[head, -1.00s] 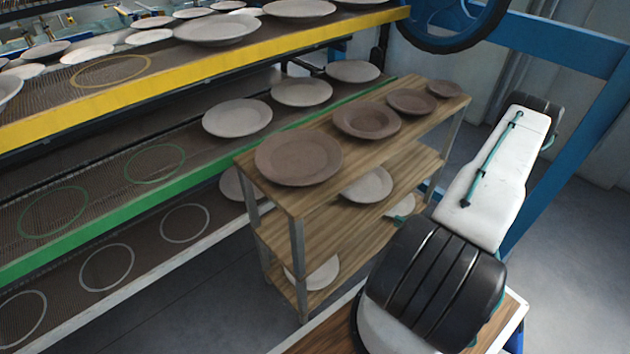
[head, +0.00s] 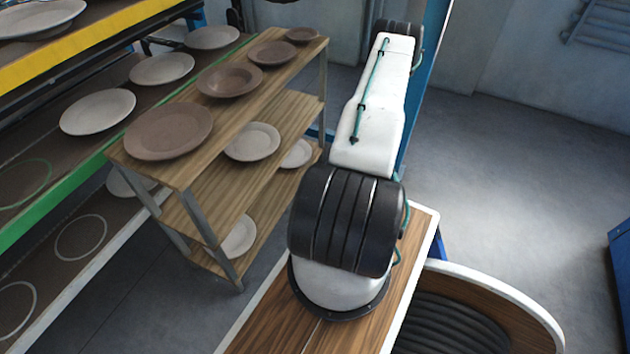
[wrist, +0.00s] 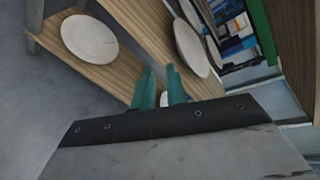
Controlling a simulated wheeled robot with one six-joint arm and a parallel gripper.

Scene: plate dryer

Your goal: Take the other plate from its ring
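Light grey plates sit in a row on the green-edged rack shelf (head: 62,196) in the head view: a near plate (head: 97,112), a middle plate (head: 161,69) and a far plate (head: 211,37). An empty green ring (head: 22,186) lies left of them. I cannot see rings under the plates. Empty white rings (head: 80,238) mark the shelf below, where a partly hidden plate (head: 128,183) rests. My gripper (wrist: 160,72) shows two teal fingers with a narrow gap and nothing held. It points toward shelves with pale plates (wrist: 90,39). The head view hides my fingers.
A wooden three-level shelf unit (head: 180,176) stands beside the rack. Several brown plates (head: 168,131) are on its top, pale plates (head: 252,141) on its middle level and one plate (head: 238,237) at the bottom. Open floor (head: 500,160) lies to the right.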

